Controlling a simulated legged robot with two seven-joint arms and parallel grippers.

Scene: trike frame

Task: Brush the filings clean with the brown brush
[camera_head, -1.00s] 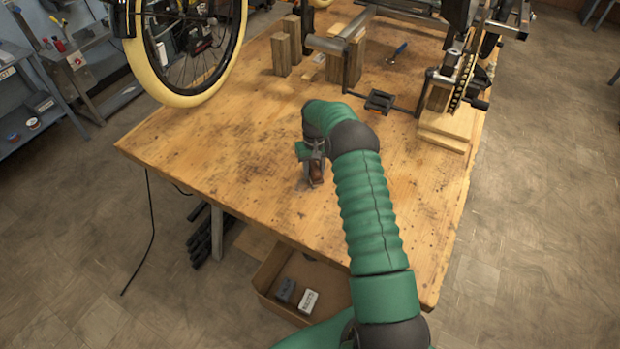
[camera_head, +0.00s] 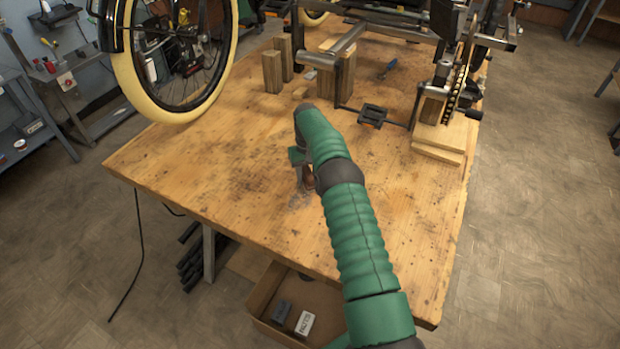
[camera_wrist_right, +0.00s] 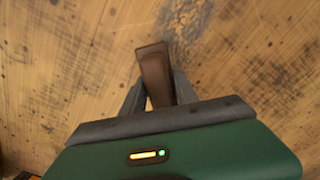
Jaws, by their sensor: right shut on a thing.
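My right gripper (camera_head: 304,178) is low over the front middle of the wooden workbench. It is shut on the brown brush (camera_wrist_right: 154,72), whose handle shows between the two fingers in the right wrist view. In the head view only a small brown bit of the brush (camera_head: 309,179) shows; my arm hides the rest. The bristles are not visible. A grey speckled patch that looks like filings (camera_wrist_right: 186,28) lies on the wood just beyond the brush in the wrist view. It shows faintly beside the gripper in the head view (camera_head: 298,201). My left gripper is not in view.
The workbench (camera_head: 200,165) has dark stains and is clear left of my arm. A trike wheel (camera_head: 172,110) overhangs its back left. Wooden blocks (camera_head: 272,72), a pedal (camera_head: 372,114) and the trike frame stand behind. An open box (camera_head: 262,290) sits below the front edge.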

